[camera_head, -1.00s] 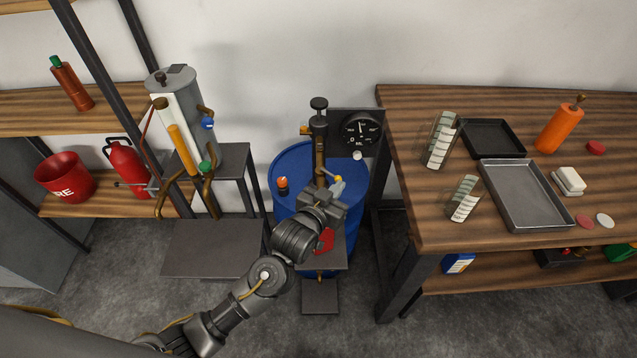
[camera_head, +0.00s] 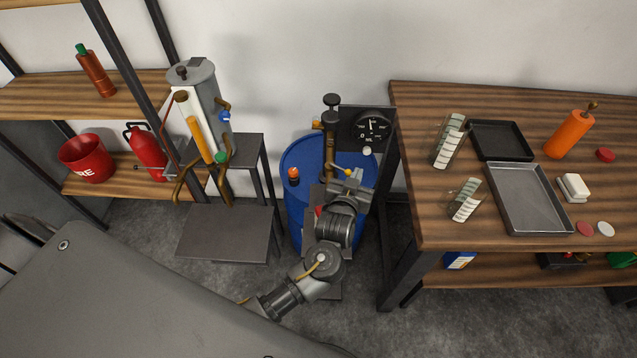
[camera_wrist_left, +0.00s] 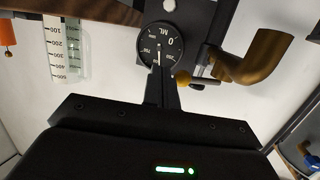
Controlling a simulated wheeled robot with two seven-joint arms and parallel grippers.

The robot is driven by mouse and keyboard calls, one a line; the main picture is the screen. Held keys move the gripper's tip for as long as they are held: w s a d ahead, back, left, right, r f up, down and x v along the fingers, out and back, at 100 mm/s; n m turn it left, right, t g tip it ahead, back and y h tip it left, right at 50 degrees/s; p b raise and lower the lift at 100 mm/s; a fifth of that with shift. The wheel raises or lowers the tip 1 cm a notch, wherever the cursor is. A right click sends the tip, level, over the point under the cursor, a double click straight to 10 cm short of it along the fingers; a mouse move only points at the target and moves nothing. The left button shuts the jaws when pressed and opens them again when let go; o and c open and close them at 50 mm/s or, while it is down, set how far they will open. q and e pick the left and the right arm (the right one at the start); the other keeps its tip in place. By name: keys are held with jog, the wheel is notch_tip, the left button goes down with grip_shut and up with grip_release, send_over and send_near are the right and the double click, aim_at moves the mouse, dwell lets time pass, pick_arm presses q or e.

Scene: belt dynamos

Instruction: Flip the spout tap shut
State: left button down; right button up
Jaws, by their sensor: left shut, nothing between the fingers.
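The spout tap is a small lever with a yellow knob (camera_head: 347,171) on the pump above the blue drum. In the left wrist view its yellow knob (camera_wrist_left: 182,78) and thin bar sit beside the brass spout (camera_wrist_left: 257,60). My left gripper (camera_head: 354,175) is at the tap, over the drum's right part. In the left wrist view my left gripper (camera_wrist_left: 161,72) is shut and empty, its fingertips just left of the knob. I cannot tell whether they touch it. My arm hides part of the pump's lower side. My right gripper is not in view.
A round dial (camera_head: 372,125) is on a dark panel behind the drum (camera_head: 300,165). The wooden table (camera_head: 420,215) with trays and striped cylinders stands close on the right. A grey tank with pipes (camera_head: 195,85) stands on a stand at the left.

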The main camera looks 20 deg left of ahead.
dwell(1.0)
pick_arm(q)
jog(key=s+r+b, duration=0.1)
jog(key=s+r, duration=0.1)
jog(key=s, duration=0.8)
jog(key=shift+s+d, duration=0.3)
jog(key=shift+d, duration=0.05)
jog(key=shift+r, duration=0.1)
